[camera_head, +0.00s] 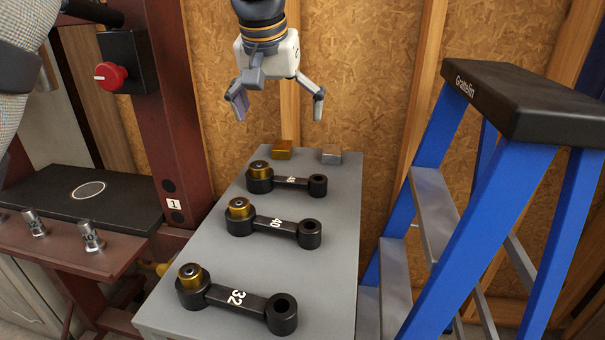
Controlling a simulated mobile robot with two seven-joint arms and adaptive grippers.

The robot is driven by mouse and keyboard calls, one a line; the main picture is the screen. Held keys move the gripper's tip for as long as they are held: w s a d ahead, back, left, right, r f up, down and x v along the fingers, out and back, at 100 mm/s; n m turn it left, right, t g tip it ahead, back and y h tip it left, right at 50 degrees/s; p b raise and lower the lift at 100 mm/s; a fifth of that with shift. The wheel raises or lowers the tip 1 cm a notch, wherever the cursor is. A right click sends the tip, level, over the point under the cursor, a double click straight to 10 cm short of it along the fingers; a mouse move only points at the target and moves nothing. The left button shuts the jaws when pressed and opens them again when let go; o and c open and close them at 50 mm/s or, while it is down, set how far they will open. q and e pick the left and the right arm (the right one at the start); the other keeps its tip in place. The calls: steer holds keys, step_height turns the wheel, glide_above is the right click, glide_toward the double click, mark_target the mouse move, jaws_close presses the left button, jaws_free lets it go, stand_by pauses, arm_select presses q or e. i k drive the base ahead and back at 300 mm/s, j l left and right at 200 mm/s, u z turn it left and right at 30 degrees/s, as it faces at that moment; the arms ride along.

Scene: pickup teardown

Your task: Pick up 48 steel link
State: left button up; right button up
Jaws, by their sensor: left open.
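The far black link (290,181) lies on the grey table; its white marking is small and looks like 48. It has a ring at its right end and a brass-coloured collar on its left end. The 40 link (275,225) lies in the middle and the 32 link (237,299) nearest, both of the same form. My left gripper (278,112) is open and empty, fingers pointing down, at the top of the view. It appears above the far end of the table, apart from the links. My right gripper is not in view.
A brass-coloured block (282,150) and a silver block (331,154) sit at the far edge of the grey table (345,225). A blue stepladder (480,190) stands close on the right.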

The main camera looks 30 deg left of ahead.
mark_target(316, 184)
steer(key=k, duration=1)
